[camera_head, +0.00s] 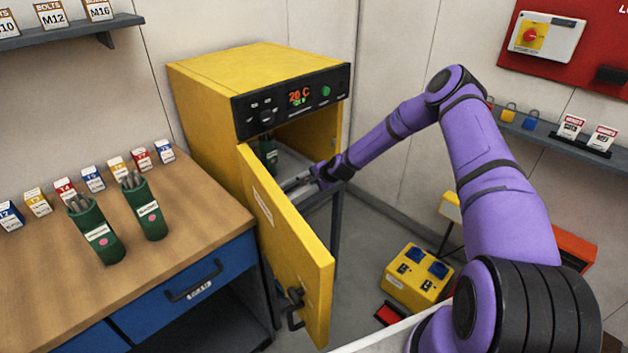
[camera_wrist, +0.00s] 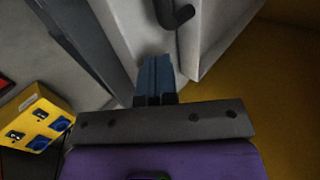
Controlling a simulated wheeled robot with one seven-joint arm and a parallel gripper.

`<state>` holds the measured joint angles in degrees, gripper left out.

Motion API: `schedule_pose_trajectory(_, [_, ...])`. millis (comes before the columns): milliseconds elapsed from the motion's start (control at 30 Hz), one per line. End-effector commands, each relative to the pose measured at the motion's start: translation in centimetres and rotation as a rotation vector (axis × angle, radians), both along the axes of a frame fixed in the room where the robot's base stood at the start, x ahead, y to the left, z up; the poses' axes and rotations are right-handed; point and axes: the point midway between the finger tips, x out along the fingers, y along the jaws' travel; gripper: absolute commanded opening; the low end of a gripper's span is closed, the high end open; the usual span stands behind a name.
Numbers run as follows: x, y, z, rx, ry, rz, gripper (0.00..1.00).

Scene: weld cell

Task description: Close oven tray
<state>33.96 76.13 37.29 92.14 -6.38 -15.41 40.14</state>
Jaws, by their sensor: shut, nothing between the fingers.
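The yellow oven (camera_head: 235,75) stands at the back with its door (camera_head: 290,245) swung open toward me. A grey tray (camera_head: 291,164) shows in the oven opening, partly hidden by the door and my arm; I cannot tell how far out it is. A green canister (camera_head: 268,150) stands inside, mostly hidden. My gripper (camera_head: 288,186) is shut and empty just behind the door's top edge, at the front of the opening. In the wrist view, my closed fingers (camera_wrist: 155,62) point at a pale grey panel (camera_wrist: 210,45) with a dark curved handle (camera_wrist: 174,14) beyond the tips; contact is unclear.
A workbench (camera_head: 190,215) with two green rod holders (camera_head: 97,232) and small boxes stands left of the door. A yellow socket box (camera_head: 417,275) sits on the floor at right. The open door stands between the bench and my arm.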

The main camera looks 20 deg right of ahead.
Motion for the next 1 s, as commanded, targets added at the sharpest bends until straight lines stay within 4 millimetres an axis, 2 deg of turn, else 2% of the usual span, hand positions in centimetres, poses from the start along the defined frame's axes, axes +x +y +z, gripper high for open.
schedule_pose_trajectory(600, [-6.0,-2.6,5.9,-0.001,0.002,0.0,0.0])
schedule_pose_trajectory(1000, [-7.0,-2.8,7.2,-0.015,0.005,0.017,0.0])
